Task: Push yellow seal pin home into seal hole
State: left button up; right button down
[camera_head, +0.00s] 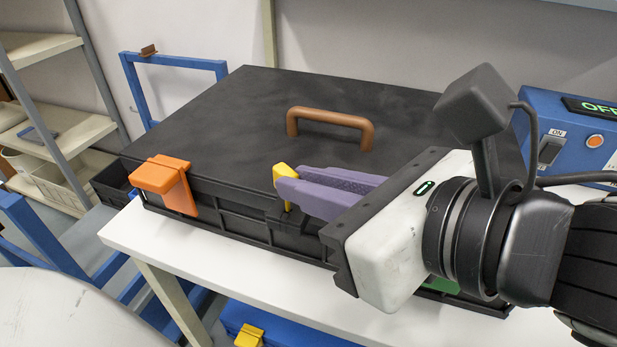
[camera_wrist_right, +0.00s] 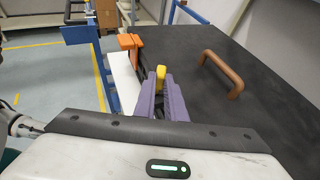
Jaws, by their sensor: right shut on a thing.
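The yellow seal pin (camera_head: 283,176) stands at the front edge of the black case, at the black latch bracket (camera_head: 287,215). My right gripper (camera_head: 284,190) comes in from the right, its purple fingers shut on the pin. In the right wrist view the pin (camera_wrist_right: 160,75) shows between the fingertips of the gripper (camera_wrist_right: 161,84). The pin's lower part and the seal hole are hidden by the fingers and bracket, so I cannot tell how deep the pin sits. My left gripper is not in view.
The black case (camera_head: 230,115) has a brown handle (camera_head: 331,124) on its lid and an orange latch (camera_head: 168,184) at the front left. It rests on a white table (camera_head: 150,243). A blue control box (camera_head: 573,135) stands at the right. Shelves (camera_head: 50,130) stand at the left.

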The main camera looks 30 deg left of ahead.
dwell(0.7)
jog(key=shift+f, duration=0.25)
jog(key=shift+f, duration=0.25)
jog(key=shift+s+r+p, duration=0.1)
jog(key=shift+r+p, duration=0.05)
jog(key=shift+p, duration=0.15)
dwell(0.4)
jog(key=shift+p, duration=0.35)
dwell(0.4)
jog(key=shift+p, duration=0.3)
